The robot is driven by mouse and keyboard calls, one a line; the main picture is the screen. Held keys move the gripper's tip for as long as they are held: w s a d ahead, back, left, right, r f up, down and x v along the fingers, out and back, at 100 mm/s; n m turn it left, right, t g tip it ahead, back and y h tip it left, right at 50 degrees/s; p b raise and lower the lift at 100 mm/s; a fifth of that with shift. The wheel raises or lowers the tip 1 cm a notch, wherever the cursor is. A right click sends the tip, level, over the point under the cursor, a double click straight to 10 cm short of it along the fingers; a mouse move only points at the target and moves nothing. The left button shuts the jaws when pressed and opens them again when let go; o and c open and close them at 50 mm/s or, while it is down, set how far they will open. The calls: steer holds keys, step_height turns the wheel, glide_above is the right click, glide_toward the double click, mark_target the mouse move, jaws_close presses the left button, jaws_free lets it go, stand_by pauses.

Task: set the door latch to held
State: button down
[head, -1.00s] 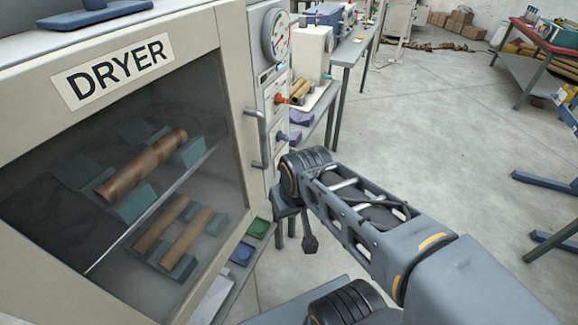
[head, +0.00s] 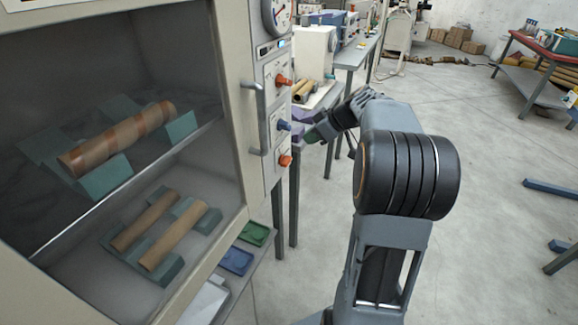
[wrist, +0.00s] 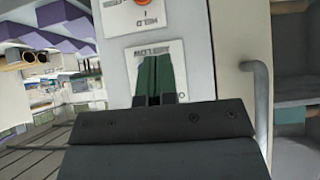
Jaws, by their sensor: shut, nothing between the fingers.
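The dryer's control panel has a lower orange knob (head: 285,160), seen side-on. In the wrist view, which is upside down, an orange knob (wrist: 143,2) at the top edge is cut off, with a plate reading HELD beside it. Its setting cannot be read. My gripper (head: 311,136) is shut and empty, just right of the panel and pointing at it. In the wrist view its green fingers (wrist: 154,76) lie together in front of the airflow plate (wrist: 172,52) and hide that plate's knob. Contact cannot be told.
A blue knob (head: 284,126) and an upper orange knob (head: 284,80) sit above the lower one. The door handle (head: 257,118) stands out left of the panel. A bench (head: 325,97) is behind my gripper.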

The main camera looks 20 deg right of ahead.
stand_by(0.3)
glide_above(290, 160)
steer(key=s+a, duration=0.2)
steer(key=s, duration=0.1)
step_height(290, 160, down, 7)
steer(key=f, duration=0.3)
steer(key=shift+w+d, duration=0.1)
steer(key=shift+d, duration=0.2)
steer(key=shift+f, duration=0.5)
